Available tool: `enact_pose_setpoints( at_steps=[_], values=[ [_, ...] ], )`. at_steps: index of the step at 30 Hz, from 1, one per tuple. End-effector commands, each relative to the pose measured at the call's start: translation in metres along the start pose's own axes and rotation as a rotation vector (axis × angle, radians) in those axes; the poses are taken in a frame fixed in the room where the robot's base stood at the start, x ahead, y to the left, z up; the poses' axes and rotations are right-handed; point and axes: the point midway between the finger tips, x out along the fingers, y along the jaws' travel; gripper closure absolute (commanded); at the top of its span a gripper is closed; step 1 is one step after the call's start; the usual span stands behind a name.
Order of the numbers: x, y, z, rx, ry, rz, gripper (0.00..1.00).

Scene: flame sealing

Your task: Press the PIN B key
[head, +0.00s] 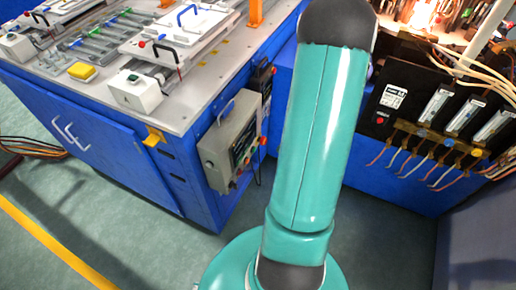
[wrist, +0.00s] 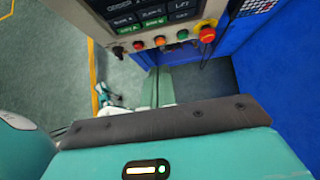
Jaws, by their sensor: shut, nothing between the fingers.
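The grey control box (head: 216,155) hangs on the side of the blue workbench in the head view, its keyed face turned to the right. In the wrist view the control box (wrist: 107,17) fills the top, with a dark panel of green-lettered keys (wrist: 153,15). One key reads LIFT (wrist: 182,6); I cannot make out with certainty which key is PIN B. My gripper (wrist: 157,76) is shut and empty, its fingertips just below the box's lower edge in the picture; I cannot tell whether they touch it. In the head view the gripper is not seen.
Knobs, including a red mushroom button (wrist: 207,34) on a yellow collar, line the box's lower edge. The blue workbench (head: 90,135) carries fixtures. A second blue cabinet (head: 400,185) with hanging cables (head: 425,140) stands at right. Green floor (head: 110,225) lies open at left.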

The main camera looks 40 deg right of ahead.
Motion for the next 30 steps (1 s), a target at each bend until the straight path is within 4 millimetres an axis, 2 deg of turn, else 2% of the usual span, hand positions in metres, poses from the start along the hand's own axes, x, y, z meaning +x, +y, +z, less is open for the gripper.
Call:
enact_pose_setpoints(
  at_steps=[5, 19, 24, 30],
  values=[
    [0.016, 0.001, 0.0, -0.001, 0.001, 0.004, 1.0],
    [0.105, 0.001, 0.002, -0.004, 0.0, 0.005, 1.0],
    [0.121, 0.001, 0.022, -0.005, 0.0, 0.003, 1.0],
    [0.128, 0.0, 0.029, -0.003, 0.0, 0.001, 1.0]
  ],
)
